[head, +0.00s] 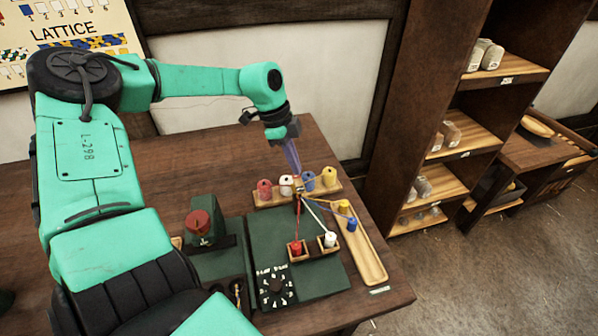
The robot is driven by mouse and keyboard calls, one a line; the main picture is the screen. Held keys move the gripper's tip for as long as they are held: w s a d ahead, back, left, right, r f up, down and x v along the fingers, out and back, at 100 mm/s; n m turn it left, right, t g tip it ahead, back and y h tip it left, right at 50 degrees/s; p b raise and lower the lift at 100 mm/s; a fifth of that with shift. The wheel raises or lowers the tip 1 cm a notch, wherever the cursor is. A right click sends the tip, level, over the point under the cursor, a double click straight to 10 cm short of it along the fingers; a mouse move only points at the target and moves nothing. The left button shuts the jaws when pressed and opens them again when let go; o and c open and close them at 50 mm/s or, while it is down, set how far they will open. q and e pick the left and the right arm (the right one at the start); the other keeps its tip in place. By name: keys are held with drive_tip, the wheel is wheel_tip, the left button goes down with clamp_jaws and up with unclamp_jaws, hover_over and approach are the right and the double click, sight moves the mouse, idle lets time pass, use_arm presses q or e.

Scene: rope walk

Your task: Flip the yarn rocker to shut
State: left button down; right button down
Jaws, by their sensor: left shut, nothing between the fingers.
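My left gripper (296,169) is shut and empty. It points down above the back rack of spools, behind the dark green board (315,276). On the board, a red spool (297,248) and a white spool (329,239) sit in small wooden holders. Red and white strands run from them up to a point below my left gripper. A black dial (275,288) with white marks is at the board's front left. I cannot make out which part is the yarn rocker or how it is set. My right gripper is not in view.
A wooden rack (262,203) holds several spools at the back. A long wooden tray (374,267) with yellow and blue spools lies at the right. A green block with a red knob (200,222) stands left of the board. Shelves (446,187) stand beyond the table.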

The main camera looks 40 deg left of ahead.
use_arm(q)
drive_tip(key=shift+f+b, duration=0.75)
drive_tip(key=shift+f, duration=0.15)
wheel_tip(320, 180, up, 8)
drive_tip(key=p, duration=0.5)
drive_tip(key=shift+p, duration=0.35)
drive_tip(key=shift+r, duration=0.1)
